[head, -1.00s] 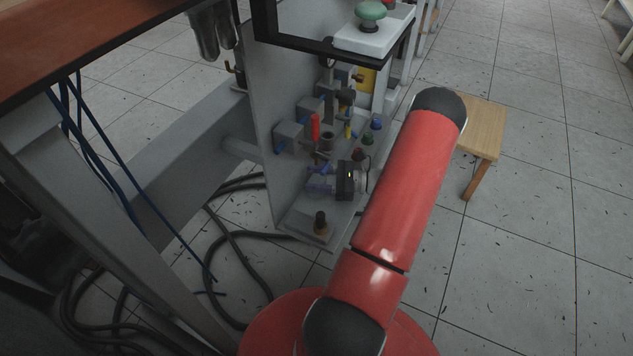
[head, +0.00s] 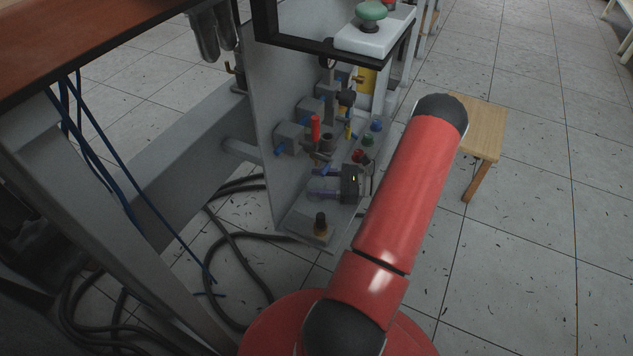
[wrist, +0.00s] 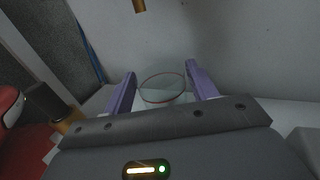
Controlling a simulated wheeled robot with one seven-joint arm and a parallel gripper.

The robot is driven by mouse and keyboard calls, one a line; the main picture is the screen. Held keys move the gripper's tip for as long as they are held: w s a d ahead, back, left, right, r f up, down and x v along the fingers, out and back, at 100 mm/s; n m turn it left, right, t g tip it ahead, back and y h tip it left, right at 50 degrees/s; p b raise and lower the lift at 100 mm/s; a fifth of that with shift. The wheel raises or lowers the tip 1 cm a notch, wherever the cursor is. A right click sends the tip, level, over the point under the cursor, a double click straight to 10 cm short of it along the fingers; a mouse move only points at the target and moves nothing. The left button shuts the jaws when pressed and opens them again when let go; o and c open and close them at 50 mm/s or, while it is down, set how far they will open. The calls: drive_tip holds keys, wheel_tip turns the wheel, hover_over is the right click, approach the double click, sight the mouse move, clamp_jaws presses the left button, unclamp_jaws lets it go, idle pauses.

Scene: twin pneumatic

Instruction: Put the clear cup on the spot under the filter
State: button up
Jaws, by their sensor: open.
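The clear cup (wrist: 163,88) shows in the wrist view as a see-through vessel with a thin reddish rim. It is between the two purple fingers of my gripper (wrist: 157,88), which are open with a gap on both sides. The cup stands near the grey panel. A brass tip (wrist: 139,5) hangs at the top of the wrist view, beyond the cup; I cannot tell if it belongs to the filter. In the head view my gripper (head: 323,184) is low beside the panel, and I cannot make out the cup there. The spot is not distinguishable.
A black-and-brass fitting (wrist: 50,105) stands left of my gripper in the wrist view. Several valves and a red part (head: 315,128) crowd the panel (head: 265,110) above my gripper. A wooden stool (head: 484,130) stands right of my arm. Black hoses (head: 240,260) lie on the floor.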

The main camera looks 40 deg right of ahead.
drive_tip(key=v, duration=1)
drive_tip(key=shift+s+d, duration=0.25)
drive_tip(key=shift+s, duration=0.05)
